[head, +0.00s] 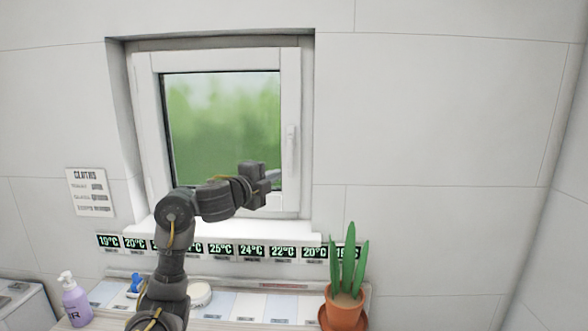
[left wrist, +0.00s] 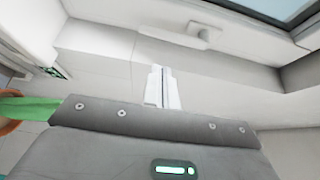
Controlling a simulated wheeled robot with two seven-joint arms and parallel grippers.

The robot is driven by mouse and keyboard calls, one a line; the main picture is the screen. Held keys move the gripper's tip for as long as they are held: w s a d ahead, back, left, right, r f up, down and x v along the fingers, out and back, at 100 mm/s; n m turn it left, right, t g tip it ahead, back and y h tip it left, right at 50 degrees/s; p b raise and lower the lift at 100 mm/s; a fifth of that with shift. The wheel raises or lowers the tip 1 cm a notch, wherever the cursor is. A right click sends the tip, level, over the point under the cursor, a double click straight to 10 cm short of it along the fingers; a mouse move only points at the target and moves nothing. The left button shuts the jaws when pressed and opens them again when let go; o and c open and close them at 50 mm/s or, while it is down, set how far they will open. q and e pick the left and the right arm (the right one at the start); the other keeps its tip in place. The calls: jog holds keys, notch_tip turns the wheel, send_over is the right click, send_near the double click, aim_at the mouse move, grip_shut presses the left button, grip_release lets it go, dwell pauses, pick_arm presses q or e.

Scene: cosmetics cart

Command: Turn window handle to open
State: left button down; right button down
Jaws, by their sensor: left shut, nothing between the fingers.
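The white window (head: 290,85) sits in a recess in the tiled wall, its sash flush in the frame and looking closed. Its slim white handle (head: 291,138) is upright on the right side of the sash. In the left wrist view a white handle-like part (left wrist: 203,31) shows on the frame near the top. My left gripper (head: 273,175) is in front of the lower right of the window, below and left of the handle and apart from it. Its fingers (left wrist: 162,88) are together and empty. My right gripper is not in view.
A potted plant (head: 345,306) stands below right of the window; its green leaf also shows in the left wrist view (left wrist: 25,108). A row of temperature labels (head: 252,251) runs under the sill (head: 150,228). A purple pump bottle (head: 75,303) stands at lower left. The wall right of the window is bare.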

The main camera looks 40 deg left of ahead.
pick_arm(q)
jog(key=w+a+p, duration=0.1)
jog(key=w, duration=0.9)
jog(key=shift+a, duration=0.1)
jog(key=shift+s+p, duration=0.1)
jog(key=shift+p, duration=0.25)
jog(key=shift+s+a+m+g+p, duration=0.25)
jog(key=shift+a+m+g+p, duration=0.05)
jog(key=shift+a+m+p, duration=0.1)
